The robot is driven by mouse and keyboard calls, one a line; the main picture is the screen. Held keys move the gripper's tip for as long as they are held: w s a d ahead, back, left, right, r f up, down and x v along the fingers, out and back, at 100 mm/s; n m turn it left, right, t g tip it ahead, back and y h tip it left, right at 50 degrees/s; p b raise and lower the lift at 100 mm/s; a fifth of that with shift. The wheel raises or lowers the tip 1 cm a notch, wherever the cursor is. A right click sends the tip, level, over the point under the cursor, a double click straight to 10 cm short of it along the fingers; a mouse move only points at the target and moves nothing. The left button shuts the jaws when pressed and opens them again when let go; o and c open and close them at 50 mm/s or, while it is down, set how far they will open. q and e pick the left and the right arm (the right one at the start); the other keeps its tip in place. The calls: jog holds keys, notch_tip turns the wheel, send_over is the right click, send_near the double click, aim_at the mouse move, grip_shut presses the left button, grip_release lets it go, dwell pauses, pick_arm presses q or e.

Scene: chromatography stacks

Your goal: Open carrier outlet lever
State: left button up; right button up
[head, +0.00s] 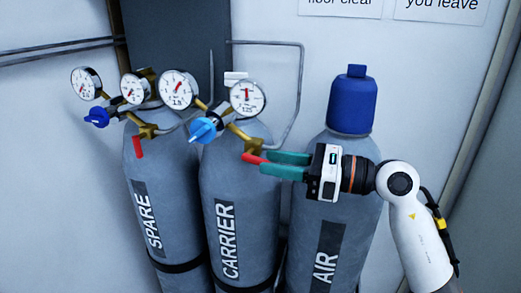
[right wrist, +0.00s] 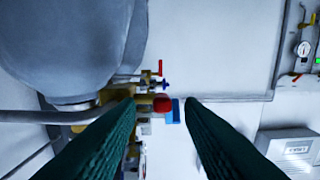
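The grey CARRIER cylinder (head: 226,190) stands in the middle of the head view with a brass regulator. Its red outlet lever (head: 252,158) sticks out sideways to the right from the brass outlet. My right gripper (head: 268,163) comes in from the right with its two green fingers apart, its tips at the lever's free end. In the right wrist view the lever's red end (right wrist: 162,103) shows in the gap between the fingers. Whether a finger touches it I cannot tell. My left gripper is not in view.
The SPARE cylinder (head: 160,190) stands left; its red lever (head: 138,147) points down. The AIR cylinder (head: 300,235), with a blue cap (head: 353,104), stands right, behind my right gripper. Gauges and a blue knob (head: 203,130) sit close above the carrier lever. A thin pipe (head: 301,75) runs along the wall.

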aim_at(257, 158)
jog(key=x, duration=0.3)
jog(key=shift+r+p, duration=0.15)
jog(key=shift+p, duration=0.2)
jog(key=shift+a, duration=0.2)
grip_shut()
jog(key=shift+r+h+p, duration=0.35)
jog(key=shift+h+p, duration=0.15)
jog(key=shift+p, duration=0.35)
jog(key=shift+r+g+h+p, duration=0.1)
jog(key=shift+g+h+p, duration=0.2)
jog(key=shift+h+p, duration=0.1)
jog(key=shift+f+h, duration=0.25)
jog(key=shift+h, duration=0.05)
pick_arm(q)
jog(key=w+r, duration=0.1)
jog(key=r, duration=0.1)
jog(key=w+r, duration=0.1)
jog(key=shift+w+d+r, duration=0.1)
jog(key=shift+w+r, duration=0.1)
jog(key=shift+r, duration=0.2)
pick_arm(e)
grip_release()
